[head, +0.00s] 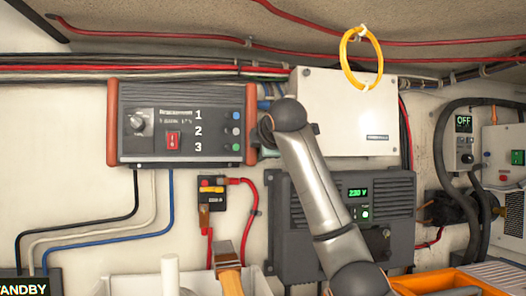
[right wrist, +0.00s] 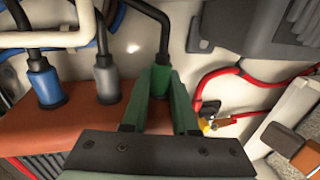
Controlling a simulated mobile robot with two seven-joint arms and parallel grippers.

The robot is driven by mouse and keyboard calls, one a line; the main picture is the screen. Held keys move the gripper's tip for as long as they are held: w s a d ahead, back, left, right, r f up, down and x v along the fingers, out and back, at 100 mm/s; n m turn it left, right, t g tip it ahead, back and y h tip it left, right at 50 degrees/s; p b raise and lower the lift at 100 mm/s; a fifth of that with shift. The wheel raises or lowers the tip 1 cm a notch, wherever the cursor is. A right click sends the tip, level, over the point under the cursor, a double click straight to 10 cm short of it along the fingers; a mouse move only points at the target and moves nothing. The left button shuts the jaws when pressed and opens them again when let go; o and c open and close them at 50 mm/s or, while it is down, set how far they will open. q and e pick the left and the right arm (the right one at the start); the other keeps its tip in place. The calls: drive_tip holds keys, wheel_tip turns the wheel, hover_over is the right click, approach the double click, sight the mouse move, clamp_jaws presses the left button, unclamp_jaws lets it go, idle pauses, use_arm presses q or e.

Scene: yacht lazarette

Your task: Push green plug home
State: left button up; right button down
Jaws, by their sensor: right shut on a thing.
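The green plug (right wrist: 160,78), with a black cable, stands at the orange end panel (right wrist: 70,130) of the control box (head: 180,124). My right gripper (right wrist: 164,92) is shut on the green plug, its fingers on either side. The lower end of the plug is hidden by the gripper, so I cannot tell how deep it sits. A blue plug (right wrist: 45,82) and a grey plug (right wrist: 107,80) stand in the same panel, left of it. In the head view my right arm reaches up to the box's right end and mostly hides the gripper. My left gripper is not in view.
A white box (head: 345,112) with a hanging yellow ring (head: 361,58) is right of the gripper. A grey unit reading 230 V (head: 375,225) sits below. A breaker with red cable (head: 211,190) is below the control box. A white bin (head: 140,285) holds a brush (head: 228,265).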

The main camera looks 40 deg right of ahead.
drive_tip(key=shift+w+a, duration=0.1)
drive_tip(key=shift+a, duration=0.1)
drive_tip(key=c, duration=0.9)
unclamp_jaws()
drive_tip(key=shift+s+a+b, duration=0.6)
drive_tip(key=shift+s+b, duration=0.05)
drive_tip(key=shift+s, duration=0.55)
drive_tip(key=shift+s+a+b, duration=0.6)
drive_tip(key=shift+s+a, duration=0.05)
drive_tip(key=shift+s, duration=0.5)
drive_tip(key=shift+s+a+b, duration=0.6)
drive_tip(key=shift+s+b, duration=0.05)
drive_tip(key=shift+s, duration=0.55)
